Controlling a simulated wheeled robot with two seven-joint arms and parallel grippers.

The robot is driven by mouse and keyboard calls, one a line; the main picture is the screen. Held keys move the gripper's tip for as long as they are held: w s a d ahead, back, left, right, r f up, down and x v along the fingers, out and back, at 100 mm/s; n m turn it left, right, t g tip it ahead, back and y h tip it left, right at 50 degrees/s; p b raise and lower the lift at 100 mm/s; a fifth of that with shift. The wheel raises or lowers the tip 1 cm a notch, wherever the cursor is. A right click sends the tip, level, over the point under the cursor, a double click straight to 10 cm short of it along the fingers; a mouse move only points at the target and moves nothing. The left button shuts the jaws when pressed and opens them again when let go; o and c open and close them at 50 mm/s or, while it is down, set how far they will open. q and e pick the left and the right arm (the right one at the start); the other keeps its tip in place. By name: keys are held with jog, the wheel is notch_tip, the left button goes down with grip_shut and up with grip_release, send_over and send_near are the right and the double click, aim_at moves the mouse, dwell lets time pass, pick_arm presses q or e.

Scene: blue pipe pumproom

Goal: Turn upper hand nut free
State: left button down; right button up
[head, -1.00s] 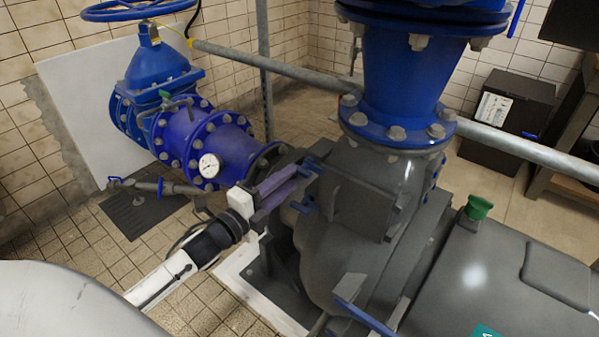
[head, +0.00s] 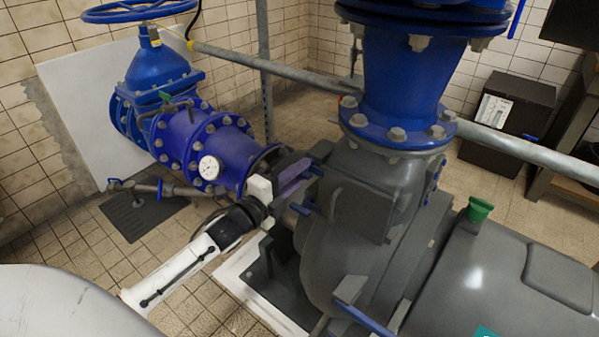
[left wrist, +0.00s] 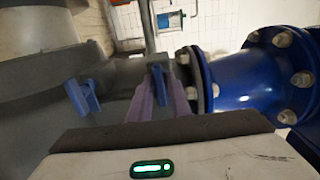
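The upper hand nut (head: 317,170) is a small blue winged piece at the top left of the grey pump's square cover. It shows in the left wrist view (left wrist: 160,84) between the purple-grey fingers. My left gripper (head: 310,172) reaches it from the left, its fingers close on both sides of the nut and seemingly shut on it; the contact is partly hidden. A second, lower blue hand nut (head: 300,208) sits below, apart from the fingers, and also shows in the left wrist view (left wrist: 82,97). My right gripper is out of view.
The grey pump (head: 345,250) stands close beside the gripper. A blue flanged pipe with a pressure gauge (head: 209,167) lies just left of it. A blue handle (head: 364,318) sticks out lower down. A grey rail (head: 290,70) crosses behind.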

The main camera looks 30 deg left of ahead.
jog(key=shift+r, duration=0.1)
pick_arm(q)
jog(key=n+p, duration=0.3)
jog(key=n, duration=0.1)
jog(key=shift+r, duration=0.15)
jog(key=shift+n+p, duration=0.3)
jog(key=shift+n, duration=0.2)
jog(key=n+p, duration=0.2)
jog(key=n, duration=0.1)
jog(key=shift+n, duration=0.3)
jog(key=shift+n+p, duration=0.35)
jog(key=shift+n, duration=0.65)
jog(key=n+p, duration=0.1)
jog(key=n, duration=0.1)
jog(key=shift+n, duration=0.3)
jog(key=n, duration=0.3)
jog(key=shift+p, duration=0.4)
jog(key=shift+f+n, duration=0.2)
jog(key=shift+n, duration=0.7)
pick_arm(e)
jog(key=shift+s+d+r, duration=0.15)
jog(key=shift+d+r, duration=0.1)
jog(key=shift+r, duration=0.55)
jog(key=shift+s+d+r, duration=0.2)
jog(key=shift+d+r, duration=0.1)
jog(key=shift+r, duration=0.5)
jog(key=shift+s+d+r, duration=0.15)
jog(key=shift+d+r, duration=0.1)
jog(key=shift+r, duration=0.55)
